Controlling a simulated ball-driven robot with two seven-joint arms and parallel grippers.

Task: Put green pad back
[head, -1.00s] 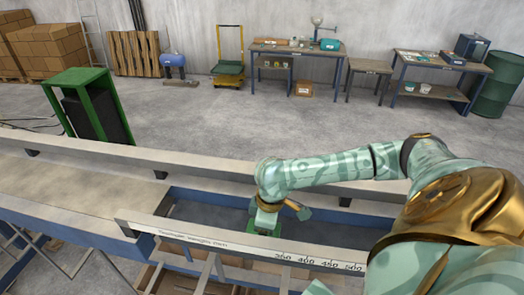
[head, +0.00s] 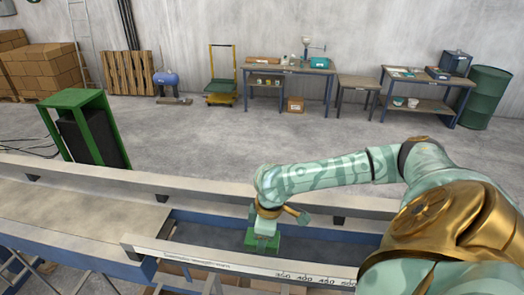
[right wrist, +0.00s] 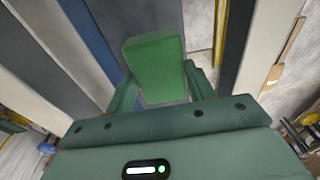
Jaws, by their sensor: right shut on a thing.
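The green pad (head: 262,242) is at the tip of my right arm, over the blue-grey recess of the long bench in the head view. In the right wrist view the green pad (right wrist: 155,68) sits between the two fingers of my right gripper (right wrist: 160,90). My right gripper (head: 264,228) is shut on it and points down. Whether the pad touches the recess floor cannot be told. My left gripper is not in view.
The bench's front rail with a printed scale (head: 300,275) runs close in front of the gripper. The back rail (head: 130,177) runs behind it. A tan board (head: 80,215) covers the bench to the left. A green frame (head: 85,130) stands behind.

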